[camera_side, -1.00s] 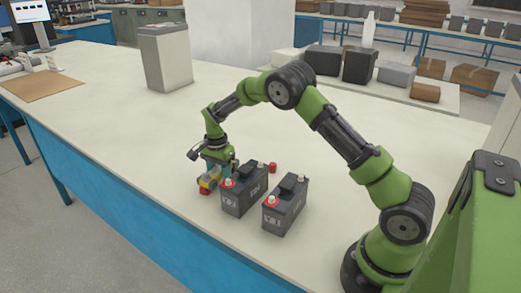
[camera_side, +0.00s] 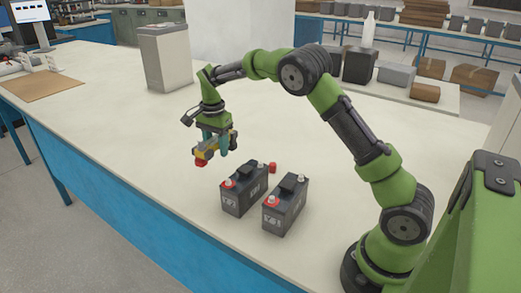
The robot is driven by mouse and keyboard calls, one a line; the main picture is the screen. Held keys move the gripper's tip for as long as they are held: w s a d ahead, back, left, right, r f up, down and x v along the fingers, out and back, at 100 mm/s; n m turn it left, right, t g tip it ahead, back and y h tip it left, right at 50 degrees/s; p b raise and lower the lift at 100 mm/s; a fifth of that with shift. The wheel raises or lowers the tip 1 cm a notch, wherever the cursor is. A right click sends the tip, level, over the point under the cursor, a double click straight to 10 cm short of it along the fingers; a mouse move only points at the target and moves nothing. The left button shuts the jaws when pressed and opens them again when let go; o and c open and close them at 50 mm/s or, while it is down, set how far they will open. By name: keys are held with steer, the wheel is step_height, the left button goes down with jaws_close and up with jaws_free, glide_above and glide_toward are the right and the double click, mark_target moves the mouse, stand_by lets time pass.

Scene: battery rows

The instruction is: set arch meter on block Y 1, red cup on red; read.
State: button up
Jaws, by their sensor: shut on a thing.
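My gripper (camera_side: 214,148) is shut on the arch meter (camera_side: 209,149), a yellowish and grey piece. It hangs above the bench, up and left of the two blocks. The meter's red cup (camera_side: 201,162) shows at its lower left end; its other end is partly hidden. Two dark grey battery blocks stand side by side on the bench, a left block (camera_side: 247,193) and a right block (camera_side: 287,210). Each has a red terminal at its near left end and a pale one at its far end.
A small red cylinder (camera_side: 273,167) stands on the bench behind the blocks. A tall grey box (camera_side: 167,60) stands at the back left, near a brown mat (camera_side: 41,86). The bench left of the blocks is clear. Dark and grey boxes stand at the back right.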

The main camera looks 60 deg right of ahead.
steer(key=r, duration=0.2)
steer(key=s+r, duration=0.2)
steer(key=r, duration=0.1)
steer(key=shift+r, duration=0.35)
steer(key=s+r, duration=0.5)
steer(key=s, duration=0.3)
glide_toward(288, 184)
steer(key=shift+w, duration=0.1)
steer(key=shift+f, duration=2.9)
steer(key=shift+f, duration=1.25)
steer(key=o, duration=1.4)
steer(key=shift+c, duration=0.2)
